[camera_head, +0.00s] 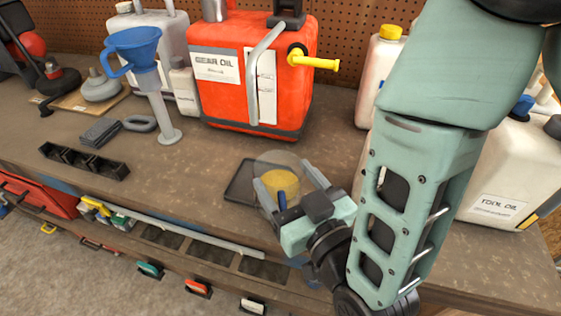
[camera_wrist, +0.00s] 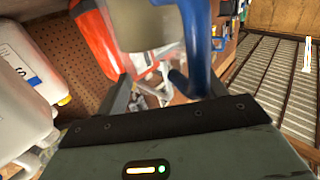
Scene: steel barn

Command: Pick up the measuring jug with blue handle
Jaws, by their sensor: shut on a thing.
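The measuring jug (camera_head: 279,163) is clear with a yellow content low in it, and its blue handle (camera_head: 282,200) faces my gripper (camera_head: 287,192). My gripper is at the jug near the front of the bench, its fingers around it and shut on it. In the wrist view the blue handle (camera_wrist: 195,42) rises between the fingers, with the pale jug body (camera_wrist: 143,25) beyond it. I cannot tell whether the jug's base touches the surface, as the gripper covers part of it.
A dark flat tray (camera_head: 240,186) lies just left of the jug. Behind stand a red gear oil can (camera_head: 225,95) and a blue funnel (camera_head: 136,44) on a stand. White canisters (camera_head: 495,165) stand at right. Open bench lies left of the tray.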

